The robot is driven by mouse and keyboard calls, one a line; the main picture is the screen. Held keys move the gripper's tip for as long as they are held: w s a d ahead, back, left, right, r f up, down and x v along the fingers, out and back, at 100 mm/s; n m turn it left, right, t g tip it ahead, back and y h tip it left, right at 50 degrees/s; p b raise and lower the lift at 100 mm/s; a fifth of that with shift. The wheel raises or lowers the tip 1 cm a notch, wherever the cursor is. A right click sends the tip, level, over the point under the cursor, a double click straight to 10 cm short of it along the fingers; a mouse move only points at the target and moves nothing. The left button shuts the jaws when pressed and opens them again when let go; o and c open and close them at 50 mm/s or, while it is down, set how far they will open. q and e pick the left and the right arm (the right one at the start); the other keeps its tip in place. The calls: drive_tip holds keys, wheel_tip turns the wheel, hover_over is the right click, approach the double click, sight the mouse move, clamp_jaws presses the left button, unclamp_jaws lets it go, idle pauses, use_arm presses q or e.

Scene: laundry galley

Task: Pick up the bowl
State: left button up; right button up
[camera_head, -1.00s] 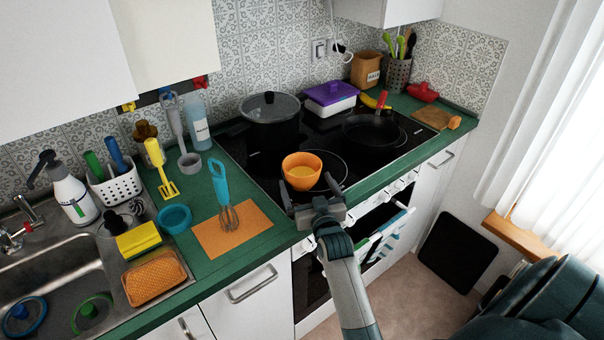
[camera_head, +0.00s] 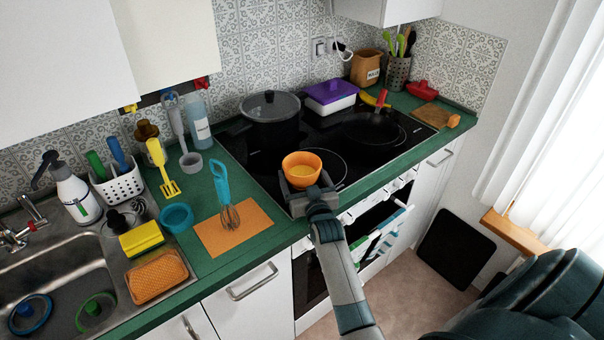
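An orange bowl (camera_head: 302,164) with a yellowish inside stands upright on the black cooktop, near its front edge. My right gripper (camera_head: 305,186) is at the near side of the bowl, its fingers spread to the left and right of the bowl's lower part. It looks open; whether the fingers touch the bowl I cannot tell. The bowl's lower front is partly hidden by the gripper. My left gripper is not in view.
A lidded pot (camera_head: 270,120) stands behind the bowl and a dark pan (camera_head: 368,131) to its right. A whisk (camera_head: 226,196) is on an orange mat (camera_head: 252,232) to the left, beside a teal bowl (camera_head: 176,218). A purple-lidded box (camera_head: 331,96) stands at the back.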

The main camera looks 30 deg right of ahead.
sight(298, 157)
drive_tip(key=c, duration=0.8)
drive_tip(key=shift+o, duration=0.2)
drive_tip(key=shift+r, duration=0.15)
drive_tip(key=shift+r, duration=0.55)
wheel_tip(298, 157, up, 2)
drive_tip(key=shift+r+b, duration=0.2)
drive_tip(key=shift+b, duration=0.5)
drive_tip(key=s+d+r+b, duration=0.2)
drive_tip(key=s+d+r, duration=0.4)
drive_tip(key=d, duration=0.3)
drive_tip(key=shift+s+d+r+b, duration=0.25)
drive_tip(key=shift+s+r+b, duration=0.15)
drive_tip(key=shift+r, duration=0.25)
